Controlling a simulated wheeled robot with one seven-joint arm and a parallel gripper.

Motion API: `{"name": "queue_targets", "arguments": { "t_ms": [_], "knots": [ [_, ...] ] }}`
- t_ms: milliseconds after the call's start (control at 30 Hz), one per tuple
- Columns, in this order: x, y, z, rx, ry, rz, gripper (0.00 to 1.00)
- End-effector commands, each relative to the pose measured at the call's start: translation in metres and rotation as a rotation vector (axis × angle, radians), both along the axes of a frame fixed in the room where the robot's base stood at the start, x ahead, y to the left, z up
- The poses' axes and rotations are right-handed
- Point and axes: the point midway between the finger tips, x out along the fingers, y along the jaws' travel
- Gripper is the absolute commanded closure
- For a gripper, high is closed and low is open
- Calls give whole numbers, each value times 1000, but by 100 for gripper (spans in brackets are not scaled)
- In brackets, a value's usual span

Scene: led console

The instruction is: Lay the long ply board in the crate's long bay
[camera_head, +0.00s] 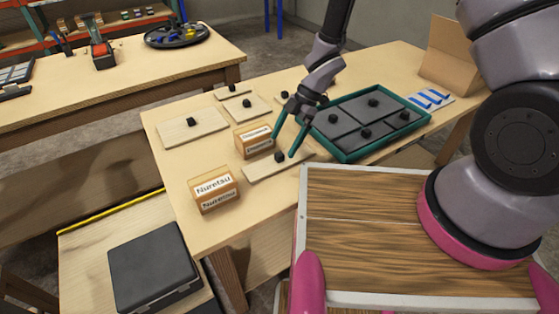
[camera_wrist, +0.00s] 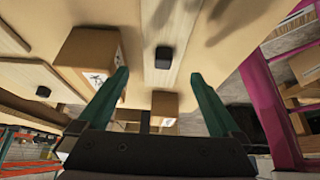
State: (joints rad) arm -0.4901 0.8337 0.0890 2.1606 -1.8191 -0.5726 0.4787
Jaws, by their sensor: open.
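A long, narrow ply board (camera_head: 262,171) with a black knob (camera_head: 279,157) lies on the table in front of the crate. My gripper (camera_head: 284,146) is open just above it, its teal fingers on either side of the knob. In the wrist view, the board (camera_wrist: 152,78) and its knob (camera_wrist: 163,57) show between the spread fingers (camera_wrist: 158,73), with nothing gripped. The teal-rimmed crate (camera_head: 349,157) lies to the right, with dark grey sections and several black knobs inside. I cannot tell which section is the long bay.
Two labelled cardboard boxes (camera_head: 254,140) (camera_head: 214,190) stand left of the board, the farther one close to my gripper. Other knobbed boards (camera_head: 186,135) (camera_head: 240,112) lie farther back. A white card with blue pieces (camera_head: 431,98) and an open carton (camera_head: 450,55) are beyond the crate.

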Motion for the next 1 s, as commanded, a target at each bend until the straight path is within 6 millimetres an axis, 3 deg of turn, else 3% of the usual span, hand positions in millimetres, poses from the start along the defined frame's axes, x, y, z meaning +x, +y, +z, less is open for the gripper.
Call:
{"name": "queue_targets", "arguments": {
  "t_ms": [333,633,667,800,900,1000],
  "knots": [
    [-14,12,-42,-1,1,-2,0],
    [-16,15,-47,0,-2,-2,0],
    [-16,15,-47,0,-2,-2,4],
    [-16,15,-47,0,-2,-2,57],
    [-16,15,-47,0,-2,-2,92],
    [-16,15,-47,0,-2,-2,92]
  ]
}}
